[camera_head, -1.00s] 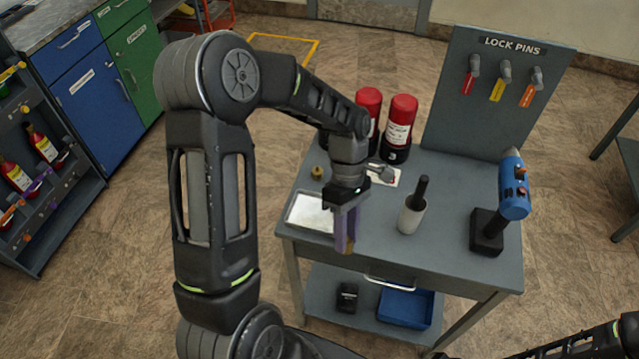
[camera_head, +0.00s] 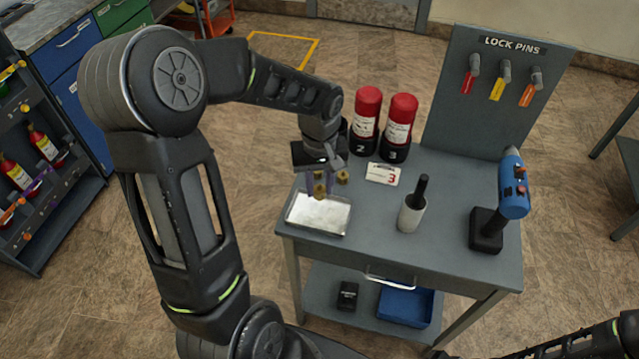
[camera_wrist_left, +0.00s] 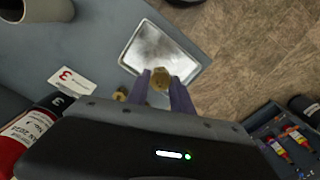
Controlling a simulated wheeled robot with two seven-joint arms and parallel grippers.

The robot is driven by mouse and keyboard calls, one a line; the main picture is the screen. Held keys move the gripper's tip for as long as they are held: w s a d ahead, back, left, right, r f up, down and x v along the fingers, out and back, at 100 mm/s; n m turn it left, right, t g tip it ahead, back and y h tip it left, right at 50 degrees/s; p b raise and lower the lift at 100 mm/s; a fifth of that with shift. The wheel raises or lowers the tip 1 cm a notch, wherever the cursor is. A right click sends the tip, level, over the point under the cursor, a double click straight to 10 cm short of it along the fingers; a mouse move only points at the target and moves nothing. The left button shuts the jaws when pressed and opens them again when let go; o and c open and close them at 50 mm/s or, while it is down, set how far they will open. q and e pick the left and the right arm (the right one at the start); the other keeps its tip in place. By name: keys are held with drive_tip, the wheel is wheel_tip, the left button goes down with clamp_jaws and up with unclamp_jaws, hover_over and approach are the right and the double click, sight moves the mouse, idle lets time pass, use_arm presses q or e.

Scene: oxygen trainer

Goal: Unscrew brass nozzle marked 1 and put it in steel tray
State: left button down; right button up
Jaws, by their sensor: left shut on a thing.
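My left gripper (camera_head: 321,192) is shut on a brass nozzle (camera_head: 319,190) just above the far left edge of the steel tray (camera_head: 338,229). In the left wrist view the nozzle (camera_wrist_left: 160,79) sits between the purple fingertips of the gripper (camera_wrist_left: 162,82), with the tray (camera_wrist_left: 150,45) just beyond. No number can be read on it. A second brass piece (camera_head: 342,176) is on the table beside the gripper; brass also shows left of the fingers in the left wrist view (camera_wrist_left: 121,94). My right gripper is out of view.
Red-topped cylinders marked 2 (camera_head: 366,122) and 3 (camera_head: 399,127) stand behind. A card marked 3 (camera_head: 382,174) lies before them. A cup with a black-handled tool (camera_head: 411,215) and a blue tool on a stand (camera_head: 512,187) are to the right. A lock pins board (camera_head: 490,110) rises behind.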

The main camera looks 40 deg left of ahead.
sight(320, 214)
use_arm(q)
drive_tip(key=shift+f+b, duration=2.1)
drive_tip(key=shift+f, duration=1.25)
drive_tip(key=shift+f+b, duration=0.45)
drive_tip(key=shift+f, duration=0.05)
drive_tip(key=c, duration=1)
unclamp_jaws()
drive_tip(key=shift+c, duration=0.2)
wheel_tip(320, 214, up, 8)
drive_tip(key=shift+f+b, duration=0.1)
drive_tip(key=shift+b, duration=0.25)
